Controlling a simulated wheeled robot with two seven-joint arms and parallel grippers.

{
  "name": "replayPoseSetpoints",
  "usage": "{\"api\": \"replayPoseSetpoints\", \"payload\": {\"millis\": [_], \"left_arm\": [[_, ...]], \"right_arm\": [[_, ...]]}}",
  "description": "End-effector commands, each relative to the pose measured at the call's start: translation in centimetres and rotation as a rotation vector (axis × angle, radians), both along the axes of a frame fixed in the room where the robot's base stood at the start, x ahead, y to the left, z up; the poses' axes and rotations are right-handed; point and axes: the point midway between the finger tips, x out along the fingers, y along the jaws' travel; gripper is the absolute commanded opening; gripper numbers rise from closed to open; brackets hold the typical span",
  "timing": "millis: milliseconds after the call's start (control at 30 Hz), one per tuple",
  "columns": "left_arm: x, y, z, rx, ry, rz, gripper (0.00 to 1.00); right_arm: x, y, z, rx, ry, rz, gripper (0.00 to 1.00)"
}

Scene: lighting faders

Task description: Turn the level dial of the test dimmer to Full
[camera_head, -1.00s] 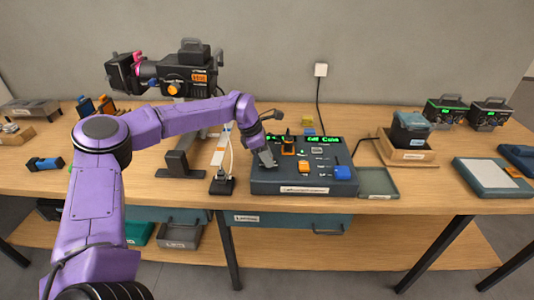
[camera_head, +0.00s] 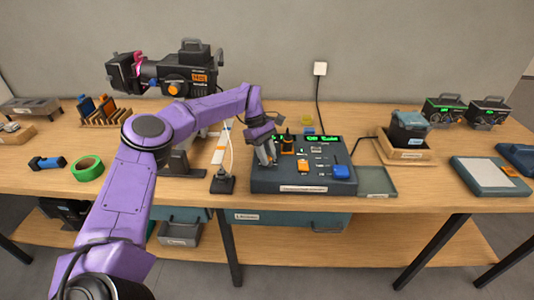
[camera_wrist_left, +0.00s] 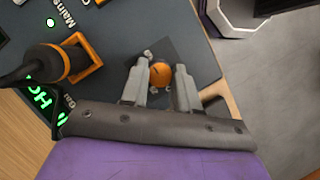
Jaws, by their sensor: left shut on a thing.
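The level dial (camera_wrist_left: 160,74) is a round orange knob with a dark pointer line, on a dark square plate (camera_wrist_left: 188,50) with small pale marks too small to read. My left gripper (camera_wrist_left: 161,80) has one finger on each side of the knob and is shut on it. In the head view my left gripper (camera_head: 267,158) is over the left part of the dark blue console (camera_head: 304,184); the dial is hidden behind it there. My right gripper is in no view.
A black handle (camera_wrist_left: 38,64) in an orange square frame stands close beside the gripper. A thin upright post on a black base (camera_head: 222,184) stands just left of the console.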

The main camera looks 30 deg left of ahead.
Motion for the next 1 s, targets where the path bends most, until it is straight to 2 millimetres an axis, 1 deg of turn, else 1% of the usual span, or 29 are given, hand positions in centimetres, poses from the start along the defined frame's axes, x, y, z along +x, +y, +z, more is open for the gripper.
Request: {"api": "replayPoseSetpoints", "payload": {"millis": [300, 767, 800, 833, 867, 1000], "left_arm": [[0.08, 0.14, 0.0, 0.005, -0.002, -0.084, 0.0], [0.08, 0.15, -0.01, 0.004, -0.002, -0.093, 0.0], [0.08, 0.14, -0.01, 0.004, -0.002, -0.093, 0.43], [0.08, 0.14, -0.01, 0.004, -0.002, -0.093, 0.53], [0.08, 0.12, -0.01, 0.004, -0.002, -0.093, 0.55], [0.07, 0.08, 0.0, 0.003, -0.002, -0.093, 0.55]], "right_arm": [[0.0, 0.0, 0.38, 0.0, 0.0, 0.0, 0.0], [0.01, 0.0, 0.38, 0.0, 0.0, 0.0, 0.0], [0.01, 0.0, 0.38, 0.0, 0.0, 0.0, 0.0], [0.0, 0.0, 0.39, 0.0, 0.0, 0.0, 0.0], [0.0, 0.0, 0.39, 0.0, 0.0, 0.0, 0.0], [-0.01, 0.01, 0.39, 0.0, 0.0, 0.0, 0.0]]}}
